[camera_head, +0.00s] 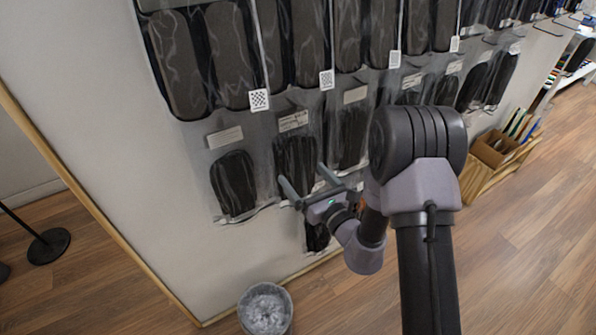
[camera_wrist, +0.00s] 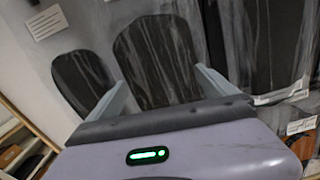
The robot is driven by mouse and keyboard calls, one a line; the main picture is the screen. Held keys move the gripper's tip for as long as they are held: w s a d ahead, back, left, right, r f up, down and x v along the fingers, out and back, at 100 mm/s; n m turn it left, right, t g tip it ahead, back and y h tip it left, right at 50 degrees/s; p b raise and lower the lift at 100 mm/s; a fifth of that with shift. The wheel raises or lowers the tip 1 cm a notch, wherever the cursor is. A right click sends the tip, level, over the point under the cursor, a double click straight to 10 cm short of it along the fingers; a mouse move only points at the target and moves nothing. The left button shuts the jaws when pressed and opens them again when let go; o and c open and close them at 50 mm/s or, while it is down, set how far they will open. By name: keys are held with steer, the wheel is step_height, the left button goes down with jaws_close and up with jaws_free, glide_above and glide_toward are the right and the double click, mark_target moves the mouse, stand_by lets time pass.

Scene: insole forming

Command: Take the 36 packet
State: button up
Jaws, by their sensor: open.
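Clear packets with dark insoles hang in rows on a pale wall panel. Their printed labels are too small to read, so I cannot tell which one is the 36 packet. In the lower row, one packet (camera_head: 234,183) hangs at the left and another packet (camera_head: 294,150) hangs right behind my gripper (camera_head: 302,176). Contact cannot be told.
Upper-row packets (camera_head: 235,45) hang above with small coded tags. A bin (camera_head: 265,309) with a grey liner stands on the floor below. A wooden box (camera_head: 495,150) stands at the right, and a black stand base (camera_head: 48,246) at the left.

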steer(key=shift+w+a, duration=0.2)
steer(key=shift+w, duration=0.2)
steer(key=c, duration=1.5)
steer(key=shift+r, duration=0.15)
